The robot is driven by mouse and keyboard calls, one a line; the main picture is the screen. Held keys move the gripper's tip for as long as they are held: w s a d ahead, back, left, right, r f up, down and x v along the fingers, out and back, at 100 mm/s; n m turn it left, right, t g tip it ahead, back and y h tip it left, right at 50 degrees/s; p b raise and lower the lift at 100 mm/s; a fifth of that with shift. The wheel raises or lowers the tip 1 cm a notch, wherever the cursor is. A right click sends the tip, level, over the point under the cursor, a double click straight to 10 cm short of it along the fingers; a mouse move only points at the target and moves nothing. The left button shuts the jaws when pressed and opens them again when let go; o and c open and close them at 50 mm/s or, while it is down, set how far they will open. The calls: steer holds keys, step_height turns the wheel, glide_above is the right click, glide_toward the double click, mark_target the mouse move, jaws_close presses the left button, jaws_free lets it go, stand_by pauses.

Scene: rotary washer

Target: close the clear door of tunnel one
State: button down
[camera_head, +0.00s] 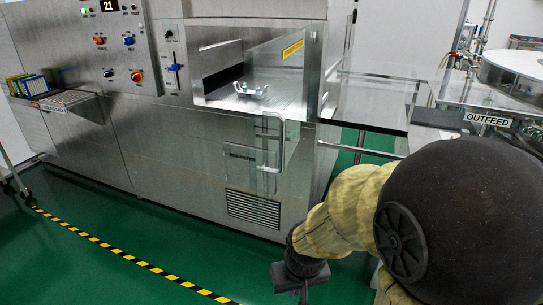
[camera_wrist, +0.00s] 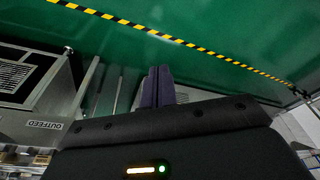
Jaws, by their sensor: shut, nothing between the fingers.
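The steel washer has a wide tunnel opening (camera_head: 225,75) in its front, with a pale tray or fixture (camera_head: 250,90) inside. A clear door panel (camera_head: 268,155) with a pale upright handle (camera_head: 283,142) shows in front of the machine, reaching below the opening. It appears to stand swung out from the opening; its exact angle and hinge side are hard to tell. My gripper (camera_head: 303,294) points down over the green floor, in front of and below the door, apart from it. In the wrist view its dark fingers (camera_wrist: 157,86) are together and empty.
An outfeed table (camera_head: 450,104) with a sign and a white drum stands at the right. A clear panel and rails (camera_head: 370,100) lie beside the opening. A control panel (camera_head: 115,40) is at the left. Yellow-black floor tape (camera_head: 125,258) crosses open green floor.

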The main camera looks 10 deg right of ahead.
steer(key=w+d+r+m+y+p, duration=0.2)
steer(key=w+r+m+p, duration=0.1)
steer(key=r+m+p, duration=0.5)
steer(key=w+d+r+m+t+y+p, duration=0.1)
steer(key=w+d+r+m+y+p, duration=0.2)
steer(key=r+m+p, duration=0.5)
steer(key=w+d+r+m+t+y+p, duration=0.1)
steer(key=r+m+p, duration=0.7)
steer(key=r+p, duration=0.8)
steer(key=shift+w+d+y+p, duration=0.7)
steer(key=shift+w+d+y, duration=0.1)
steer(key=shift+w+d, duration=0.35)
steer(key=shift+w+a+f, duration=0.1)
steer(key=p, duration=0.2)
glide_toward(260, 166)
step_height(260, 166, down, 4)
steer(key=a, duration=0.1)
steer(key=w+a+p, duration=0.1)
steer(key=a+p, duration=0.1)
steer(key=shift+w, duration=0.25)
steer(key=shift+w+a+f, duration=0.2)
steer(key=shift+a, duration=0.1)
steer(key=shift+a, duration=0.1)
